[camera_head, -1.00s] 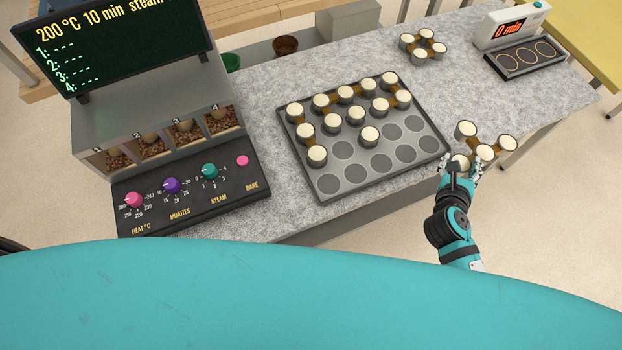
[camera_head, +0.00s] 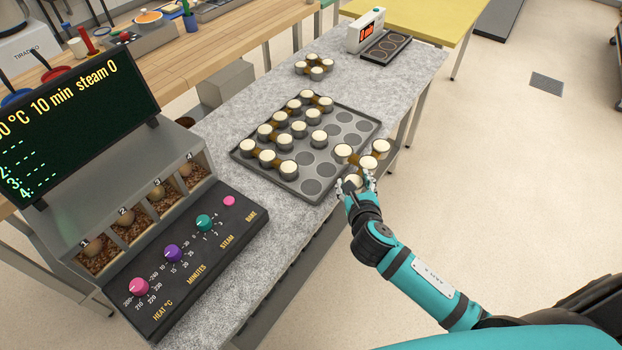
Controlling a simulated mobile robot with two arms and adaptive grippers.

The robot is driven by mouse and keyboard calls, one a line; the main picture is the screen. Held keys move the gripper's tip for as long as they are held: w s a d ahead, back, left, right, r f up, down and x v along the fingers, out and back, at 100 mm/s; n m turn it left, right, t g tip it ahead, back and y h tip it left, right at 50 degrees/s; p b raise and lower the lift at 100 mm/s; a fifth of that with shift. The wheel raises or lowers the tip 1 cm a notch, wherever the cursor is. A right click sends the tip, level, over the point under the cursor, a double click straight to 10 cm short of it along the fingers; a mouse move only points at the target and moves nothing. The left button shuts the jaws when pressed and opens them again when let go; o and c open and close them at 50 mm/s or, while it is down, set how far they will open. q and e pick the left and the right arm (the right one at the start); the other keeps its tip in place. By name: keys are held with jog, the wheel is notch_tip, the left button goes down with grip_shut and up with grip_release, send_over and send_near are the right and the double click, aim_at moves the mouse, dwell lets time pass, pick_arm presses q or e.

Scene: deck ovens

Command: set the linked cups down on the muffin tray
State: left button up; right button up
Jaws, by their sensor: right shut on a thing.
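The muffin tray (camera_head: 312,187) is dark grey and lies on the speckled counter. Its left and far parts hold several cream-topped cups (camera_head: 288,168), some joined by brown links. Empty hollows show along its right side and near corner. My right gripper (camera_head: 357,185) is shut on a set of linked cups (camera_head: 367,162). It grips the nearest cup, which the fingers partly hide. The set is held at the tray's right edge and overlaps that edge in the view; its height above the tray is hard to tell. My left gripper is not in view.
Another linked cup set (camera_head: 314,68) stands on the counter beyond the tray. A timer box (camera_head: 367,32) and a dark ringed plate (camera_head: 388,47) are at the far end. The oven control panel (camera_head: 185,260) is at the near left. Open floor lies right of the counter.

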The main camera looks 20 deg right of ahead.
send_over(311, 189)
jog(key=shift+d+f, duration=0.1)
jog(key=shift+f, duration=2.15)
jog(key=o, duration=1.4)
jog(key=shift+f, duration=0.1)
jog(key=shift+c, duration=0.2)
jog(key=v, duration=1.2)
